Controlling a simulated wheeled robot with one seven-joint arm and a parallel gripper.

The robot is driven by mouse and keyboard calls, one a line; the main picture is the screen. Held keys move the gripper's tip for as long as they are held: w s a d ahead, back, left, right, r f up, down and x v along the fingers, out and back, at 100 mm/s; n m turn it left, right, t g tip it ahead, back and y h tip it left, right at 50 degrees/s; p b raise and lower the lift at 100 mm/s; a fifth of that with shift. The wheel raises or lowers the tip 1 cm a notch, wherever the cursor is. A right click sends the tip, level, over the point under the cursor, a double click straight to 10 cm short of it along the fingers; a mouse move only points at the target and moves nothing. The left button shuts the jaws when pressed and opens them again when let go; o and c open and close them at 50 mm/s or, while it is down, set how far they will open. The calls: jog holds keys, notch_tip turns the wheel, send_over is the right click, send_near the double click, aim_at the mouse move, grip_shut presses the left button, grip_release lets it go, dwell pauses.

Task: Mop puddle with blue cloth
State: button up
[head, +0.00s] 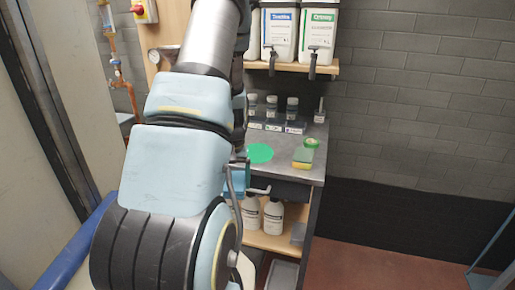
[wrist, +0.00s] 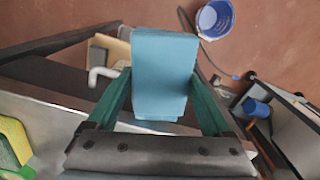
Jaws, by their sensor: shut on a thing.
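A green puddle (head: 260,153) lies on the grey worktop (head: 281,172), to the right of my arm in the head view. A folded blue cloth (wrist: 163,75) is between the green fingers of my gripper (wrist: 160,90) in the wrist view, and the fingers are shut on it. In the head view a part of the blue cloth (head: 235,188) shows beside my arm, near the front edge of the worktop, left of and nearer than the puddle. My arm hides most of the gripper there. The puddle is not clear in the wrist view.
Small labelled bottles (head: 271,106) stand at the back, beneath a shelf (head: 325,70) with large jugs. White bottles (head: 273,217) stand below the worktop. A blue bucket (wrist: 215,18) is on the floor.

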aim_at(236, 178)
jog(key=shift+w+r, duration=0.15)
jog(key=shift+w, duration=0.35)
jog(key=shift+d+r, duration=0.1)
jog(key=shift+c, duration=0.6)
notch_tip(236, 178, up, 4)
jog(key=p, duration=0.4)
jog(key=shift+r+p, duration=0.25)
jog(key=shift+p, duration=0.05)
jog(key=shift+r, duration=0.35)
jog(key=shift+c, duration=0.6)
